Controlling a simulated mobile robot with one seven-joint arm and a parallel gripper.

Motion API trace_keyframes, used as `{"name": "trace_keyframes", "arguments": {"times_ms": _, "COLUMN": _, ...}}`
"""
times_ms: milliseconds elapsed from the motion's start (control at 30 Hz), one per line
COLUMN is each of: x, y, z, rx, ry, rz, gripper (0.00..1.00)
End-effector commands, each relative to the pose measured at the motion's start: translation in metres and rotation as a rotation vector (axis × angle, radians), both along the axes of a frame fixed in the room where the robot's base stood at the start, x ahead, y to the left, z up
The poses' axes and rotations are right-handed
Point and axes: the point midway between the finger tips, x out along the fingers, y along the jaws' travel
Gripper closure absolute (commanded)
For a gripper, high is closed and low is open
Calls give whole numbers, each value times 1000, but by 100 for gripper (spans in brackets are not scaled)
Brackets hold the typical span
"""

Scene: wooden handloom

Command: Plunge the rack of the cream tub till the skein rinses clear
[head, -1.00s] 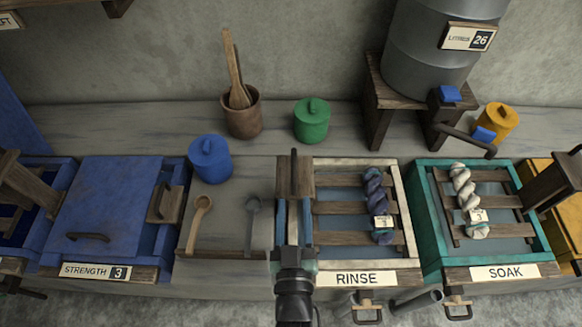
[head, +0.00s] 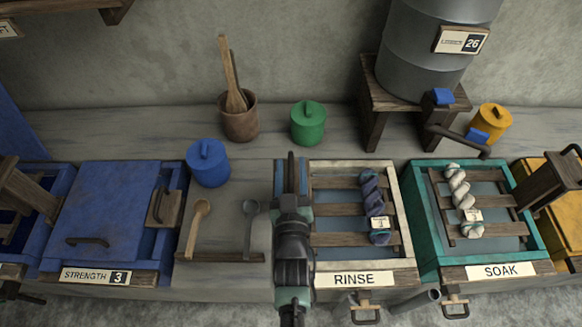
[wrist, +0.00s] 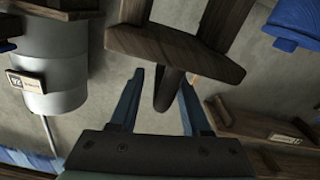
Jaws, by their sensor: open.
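The cream tub (head: 405,225), labelled RINSE, holds a slatted wooden rack (head: 338,209) over blue-grey water. A twisted slate-blue skein (head: 370,190) with a small white tag lies on the rack's right part. My gripper (head: 291,165) is over the tub's left edge, its blue fingers pointing away from me. It is open. In the wrist view, my gripper (wrist: 162,79) has one finger on each side of a dark wooden handle (wrist: 170,90) below a wooden crosspiece (wrist: 175,50). Whether the fingers touch the handle is unclear. My arm hides the tub's left side.
A teal SOAK tub (head: 415,210) with a pale skein (head: 459,195) stands at right. At left are a blue lidded vat (head: 110,210), a blue pot (head: 208,162) and two ladles. A green pot (head: 308,122) and a grey barrel (head: 430,50) on a stand are behind.

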Motion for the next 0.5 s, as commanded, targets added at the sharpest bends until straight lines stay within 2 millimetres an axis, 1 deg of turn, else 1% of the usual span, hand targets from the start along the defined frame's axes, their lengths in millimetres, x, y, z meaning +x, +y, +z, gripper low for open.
{"name": "trace_keyframes", "arguments": {"times_ms": 67, "x": 0, "y": 0, "z": 0, "rx": 0, "ry": 0, "rz": 0, "gripper": 53}}
{"name": "trace_keyframes", "arguments": {"times_ms": 200, "x": 0, "y": 0, "z": 0, "rx": 0, "ry": 0, "rz": 0, "gripper": 78}}
{"name": "trace_keyframes", "arguments": {"times_ms": 267, "x": 0, "y": 0, "z": 0, "rx": 0, "ry": 0, "rz": 0, "gripper": 89}}
{"name": "trace_keyframes", "arguments": {"times_ms": 300, "x": 0, "y": 0, "z": 0, "rx": 0, "ry": 0, "rz": 0, "gripper": 96}}
{"name": "trace_keyframes", "arguments": {"times_ms": 333, "x": 0, "y": 0, "z": 0, "rx": 0, "ry": 0, "rz": -1, "gripper": 100}}
{"name": "trace_keyframes", "arguments": {"times_ms": 500, "x": 0, "y": -1, "z": 0, "rx": 0, "ry": 0, "rz": -1, "gripper": 100}}
